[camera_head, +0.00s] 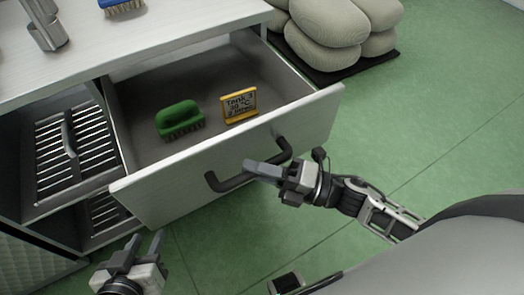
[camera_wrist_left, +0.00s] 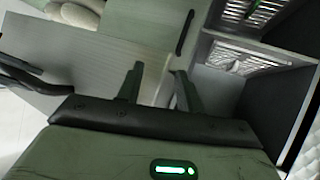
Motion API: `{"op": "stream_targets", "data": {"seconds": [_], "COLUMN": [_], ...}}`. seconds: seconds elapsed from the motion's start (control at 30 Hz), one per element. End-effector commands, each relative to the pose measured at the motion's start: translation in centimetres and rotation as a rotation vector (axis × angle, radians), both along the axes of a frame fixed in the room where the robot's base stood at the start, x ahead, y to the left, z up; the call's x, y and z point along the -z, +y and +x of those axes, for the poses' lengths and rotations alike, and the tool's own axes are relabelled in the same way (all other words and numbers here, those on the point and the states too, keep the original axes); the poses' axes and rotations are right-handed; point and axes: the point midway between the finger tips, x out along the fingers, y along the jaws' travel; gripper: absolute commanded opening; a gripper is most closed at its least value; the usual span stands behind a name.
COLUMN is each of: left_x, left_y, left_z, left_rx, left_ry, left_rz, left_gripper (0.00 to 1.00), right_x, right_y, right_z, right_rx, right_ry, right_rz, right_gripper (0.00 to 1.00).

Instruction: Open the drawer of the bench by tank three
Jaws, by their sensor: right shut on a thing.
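The bench drawer (camera_head: 226,160) is pulled well out of the white bench (camera_head: 170,42), and its inside is in plain sight. My right gripper (camera_head: 264,170) is shut on the dark bar handle (camera_head: 226,184) on the drawer front, near the bar's middle. My left gripper (camera_head: 145,237) is open and empty, low in front of the bench and apart from the drawer. Its two separated fingers also show in the left wrist view (camera_wrist_left: 157,72).
Slatted shelves (camera_head: 72,150) with a dark handle are left of the drawer. A blue brush (camera_head: 122,7) and a metal vessel (camera_head: 46,28) stand on the bench top. Stacked pale sacks (camera_head: 322,30) lie on a dark mat at the back right. The green floor at right is clear.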

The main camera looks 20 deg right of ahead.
Motion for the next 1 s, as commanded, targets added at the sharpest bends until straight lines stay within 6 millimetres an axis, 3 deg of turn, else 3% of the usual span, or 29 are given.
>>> {"op": "stream_targets", "data": {"seconds": [0.47, 0.5, 0.57, 1.0], "left_x": [0.22, 0.21, 0.17, -0.17], "left_y": [0.04, 0.04, 0.03, -0.01], "left_z": [-0.08, -0.08, -0.07, -0.02], "left_rx": [0.0, 0.0, 0.0, 0.0], "left_ry": [0.005, 0.005, 0.004, -0.001], "left_rz": [0.004, 0.004, 0.004, 0.001], "left_gripper": [0.36, 0.36, 0.36, 0.36], "right_x": [0.05, 0.05, 0.05, 0.02], "right_y": [0.22, 0.21, 0.21, 0.22], "right_z": [-0.61, -0.6, -0.6, -0.54], "right_rx": [-0.012, -0.012, -0.012, -0.01], "right_ry": [-0.001, -0.001, -0.001, 0.0], "right_rz": [-0.002, -0.002, -0.002, -0.001], "right_gripper": [0.0, 0.24, 0.4, 0.4]}}
